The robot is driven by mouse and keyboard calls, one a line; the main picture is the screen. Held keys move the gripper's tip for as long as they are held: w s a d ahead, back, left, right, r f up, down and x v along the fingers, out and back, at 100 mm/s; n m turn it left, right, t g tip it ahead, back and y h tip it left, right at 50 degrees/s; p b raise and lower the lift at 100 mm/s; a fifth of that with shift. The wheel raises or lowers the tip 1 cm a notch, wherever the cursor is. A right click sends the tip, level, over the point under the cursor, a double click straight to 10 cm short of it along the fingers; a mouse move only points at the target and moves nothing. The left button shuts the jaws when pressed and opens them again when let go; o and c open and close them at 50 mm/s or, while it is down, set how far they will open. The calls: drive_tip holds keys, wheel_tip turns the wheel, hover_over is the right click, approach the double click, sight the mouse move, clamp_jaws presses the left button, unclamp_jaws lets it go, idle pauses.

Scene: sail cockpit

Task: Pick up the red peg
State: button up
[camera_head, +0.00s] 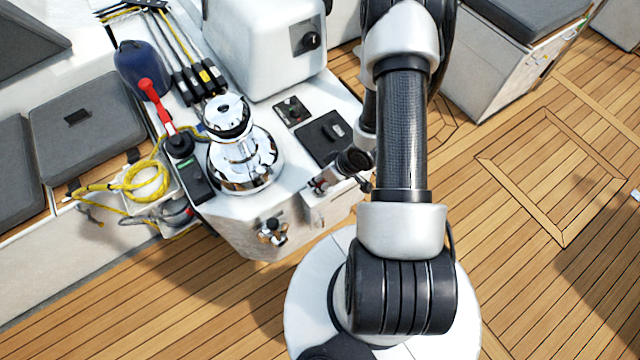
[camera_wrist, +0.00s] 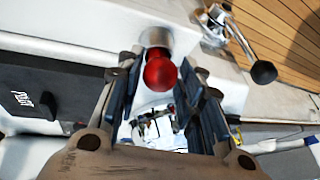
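The red peg (camera_wrist: 160,74) shows in the wrist view as a round, glossy red end in front of a silver metal collar (camera_wrist: 156,38). My gripper (camera_wrist: 162,88) is open, with one dark-padded finger on each side of the peg's red end. A gap shows between the red end and the fingers, though contact at the far tips is hard to judge. In the head view a small red spot (camera_head: 318,186) shows at the side of the white console, close to the end of my arm. My gripper is mostly hidden there.
The white console (camera_head: 235,235) carries a chrome winch (camera_head: 245,160) and a black panel (camera_head: 322,138). A black-knobbed lever (camera_wrist: 263,72) sticks out right of the peg in the wrist view. A red-handled tool (camera_head: 152,95) and yellow rope (camera_head: 140,180) lie left. Wooden deck is open at right.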

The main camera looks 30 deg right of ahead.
drive_tip(key=c, duration=0.5)
drive_tip(key=shift+r, duration=0.1)
